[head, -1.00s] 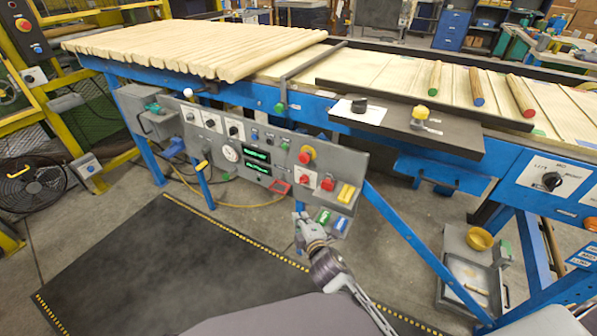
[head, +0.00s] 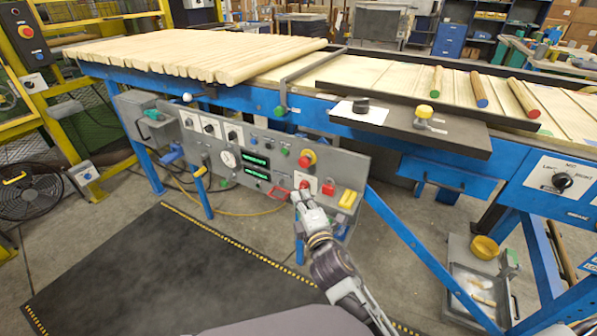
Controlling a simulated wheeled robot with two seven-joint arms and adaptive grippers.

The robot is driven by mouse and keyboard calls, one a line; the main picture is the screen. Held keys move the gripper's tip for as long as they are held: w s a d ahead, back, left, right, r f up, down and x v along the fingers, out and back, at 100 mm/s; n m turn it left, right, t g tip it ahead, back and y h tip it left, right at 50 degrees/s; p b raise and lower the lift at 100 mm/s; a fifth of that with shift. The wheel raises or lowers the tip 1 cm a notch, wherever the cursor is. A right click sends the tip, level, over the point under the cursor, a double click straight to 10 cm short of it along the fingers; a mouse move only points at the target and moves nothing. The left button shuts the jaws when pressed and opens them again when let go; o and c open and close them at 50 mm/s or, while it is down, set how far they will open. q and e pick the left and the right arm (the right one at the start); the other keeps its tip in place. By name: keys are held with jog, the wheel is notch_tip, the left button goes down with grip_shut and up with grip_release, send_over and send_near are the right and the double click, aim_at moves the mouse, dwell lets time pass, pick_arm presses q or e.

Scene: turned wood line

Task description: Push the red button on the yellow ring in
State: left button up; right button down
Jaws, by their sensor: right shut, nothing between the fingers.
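The red button on the yellow ring (head: 308,158) stands out from the upper right part of the grey control panel (head: 225,150). It is in plain sight, with nothing covering it. My right gripper (head: 297,196) is shut and empty. Its tips are below the button, in front of the white plate with a red knob (head: 304,184), and partly hide that plate. The gripper looks apart from the yellow-ringed button; I cannot tell whether it touches the plate. My left gripper is not in view.
A red block (head: 328,187) and a yellow block (head: 348,199) sit right of the gripper. A red handle (head: 277,193) juts out at its left. The conveyor (head: 390,75) with wood pieces runs above the panel. A black mat (head: 150,265) covers the floor in front.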

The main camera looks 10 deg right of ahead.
jog(key=shift+w, duration=0.15)
jog(key=b, duration=0.2)
send_near(300, 162)
jog(key=shift+w+a, duration=1.5)
jog(key=shift+a, duration=0.75)
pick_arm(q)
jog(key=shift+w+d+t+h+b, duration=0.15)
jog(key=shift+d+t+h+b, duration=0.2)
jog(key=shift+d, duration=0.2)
pick_arm(e)
jog(key=w+d, duration=0.2)
jog(key=w, duration=0.1)
jog(key=shift+d+f, duration=0.2)
jog(key=shift+d, duration=0.15)
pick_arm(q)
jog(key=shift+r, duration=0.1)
pick_arm(e)
jog(key=shift+w, duration=0.1)
pick_arm(q)
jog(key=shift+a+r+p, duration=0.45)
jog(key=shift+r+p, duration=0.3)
jog(key=shift+p, duration=0.05)
pick_arm(e)
jog(key=shift+w+d+r, duration=0.1)
jog(key=shift+w+d, duration=0.55)
jog(key=shift+d, duration=0.05)
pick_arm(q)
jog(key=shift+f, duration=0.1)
